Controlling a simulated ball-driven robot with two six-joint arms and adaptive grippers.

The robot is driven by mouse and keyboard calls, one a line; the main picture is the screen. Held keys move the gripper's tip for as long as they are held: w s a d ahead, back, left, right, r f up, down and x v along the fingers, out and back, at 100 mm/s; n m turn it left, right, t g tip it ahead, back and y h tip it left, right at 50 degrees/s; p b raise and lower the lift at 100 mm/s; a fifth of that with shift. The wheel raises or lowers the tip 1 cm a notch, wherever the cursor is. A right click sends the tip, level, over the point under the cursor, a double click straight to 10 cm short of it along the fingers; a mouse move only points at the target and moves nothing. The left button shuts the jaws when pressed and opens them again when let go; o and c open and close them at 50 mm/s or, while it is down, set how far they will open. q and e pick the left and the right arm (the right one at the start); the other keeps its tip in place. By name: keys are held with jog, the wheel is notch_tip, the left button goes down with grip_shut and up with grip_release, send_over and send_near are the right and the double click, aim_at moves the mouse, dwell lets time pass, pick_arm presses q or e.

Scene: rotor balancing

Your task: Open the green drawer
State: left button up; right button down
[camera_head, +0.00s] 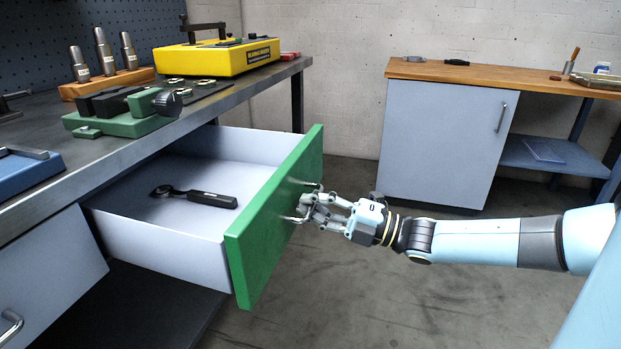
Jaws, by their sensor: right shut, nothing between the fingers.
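The green drawer (272,222) stands pulled out from under the workbench at the left, and its white inside shows. A dark ratchet-like tool (200,197) lies on the drawer's floor. A metal bar handle (297,217) is on the outer face of the green front. My right gripper (312,207) is at this handle, with its fingers shut and overlapping it in the picture. Whether they touch the handle is hard to tell. My left gripper is not in view.
The workbench (230,98) carries a yellow machine (216,58), a green vise (120,124) and metal cylinders on a wooden block (107,84). A grey cabinet (440,140) with a wooden top stands at the back right. Open floor lies between.

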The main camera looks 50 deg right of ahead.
jog(key=c, duration=1.4)
grip_release()
jog(key=v, duration=1.2)
